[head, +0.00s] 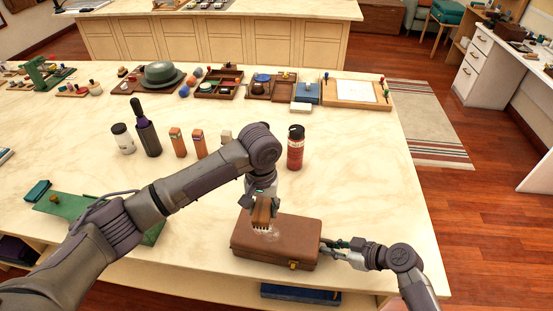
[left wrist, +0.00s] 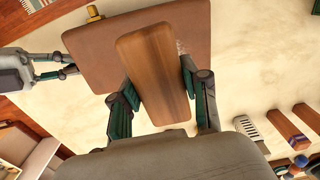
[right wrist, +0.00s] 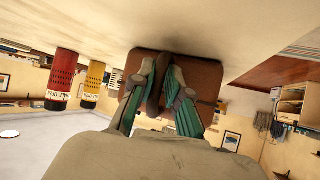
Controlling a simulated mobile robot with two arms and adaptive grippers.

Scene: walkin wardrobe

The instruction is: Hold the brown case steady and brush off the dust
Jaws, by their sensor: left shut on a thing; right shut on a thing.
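The brown case (head: 280,249) lies flat and closed near the front edge of the counter, with a brass clasp on its front. My left gripper (head: 262,201) is shut on a brown wooden brush (head: 263,212), whose pale bristles are at the case's lid. Whitish dust shows on the lid around the bristles. The brush also fills the middle of the left wrist view (left wrist: 155,75). My right gripper (head: 331,246) is shut on the case's dark handle (right wrist: 155,98) at its right side. The fingers partly hide the handle.
A red shaker can (head: 295,148) stands behind the case. A dark bottle (head: 147,132), a white jar (head: 123,140) and orange boxes stand to the left. A green mat (head: 75,212) lies under my left arm. Trays line the back.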

